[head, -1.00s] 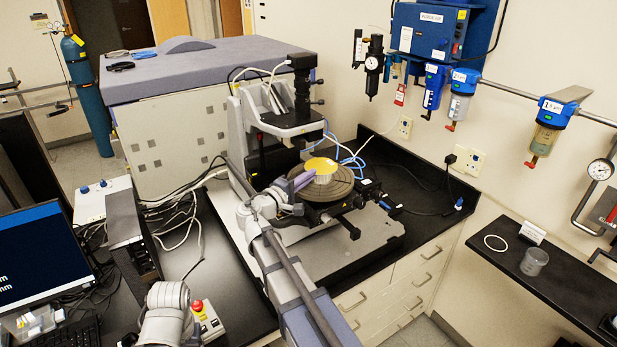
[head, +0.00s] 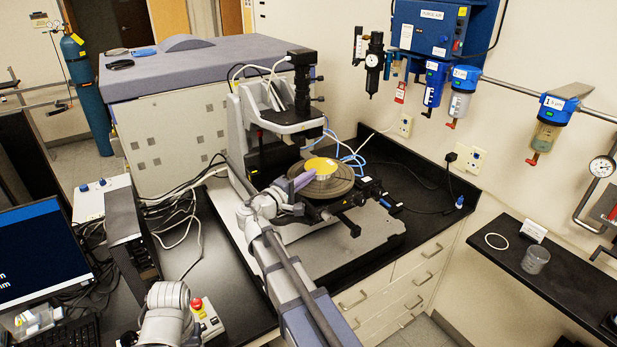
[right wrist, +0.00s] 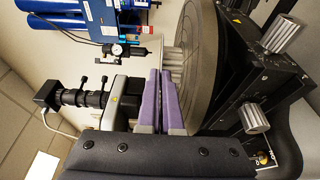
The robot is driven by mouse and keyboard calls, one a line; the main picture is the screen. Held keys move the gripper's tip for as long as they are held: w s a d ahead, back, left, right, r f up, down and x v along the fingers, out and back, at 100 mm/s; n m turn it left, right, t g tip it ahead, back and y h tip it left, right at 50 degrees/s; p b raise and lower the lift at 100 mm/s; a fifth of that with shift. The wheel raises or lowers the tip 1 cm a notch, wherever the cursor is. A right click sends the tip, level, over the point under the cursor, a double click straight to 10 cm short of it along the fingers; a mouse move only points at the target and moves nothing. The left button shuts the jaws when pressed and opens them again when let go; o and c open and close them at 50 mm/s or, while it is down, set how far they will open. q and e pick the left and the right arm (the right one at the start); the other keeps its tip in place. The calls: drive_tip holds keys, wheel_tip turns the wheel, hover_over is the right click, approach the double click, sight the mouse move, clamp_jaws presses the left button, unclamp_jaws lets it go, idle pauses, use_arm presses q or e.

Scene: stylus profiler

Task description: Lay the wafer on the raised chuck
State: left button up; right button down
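The wafer (head: 321,165) is a thin yellow disc in the head view, lying level at the middle of the round grey stage (head: 345,189). My right gripper (head: 304,181) reaches it from the left, its purple fingers at the wafer's near left edge. The raised chuck (right wrist: 172,62) is a pale ribbed cylinder standing off the stage, beside the fingertips. Whether the wafer touches the chuck cannot be told. My left gripper is out of view.
The profiler's column and optics head (head: 300,85) stand close behind the stage. Blue tubes (head: 352,150) run behind. A side shelf (head: 545,262) at right holds a white ring and a clear jar.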

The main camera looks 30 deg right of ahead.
drive_tip(key=c, duration=1)
unclamp_jaws()
drive_tip(key=shift+c, duration=0.4)
drive_tip(key=v, duration=0.7)
drive_tip(key=shift+a, duration=0.15)
drive_tip(key=v, duration=0.7)
drive_tip(key=shift+s+a, duration=0.2)
drive_tip(key=shift+a, duration=0.05)
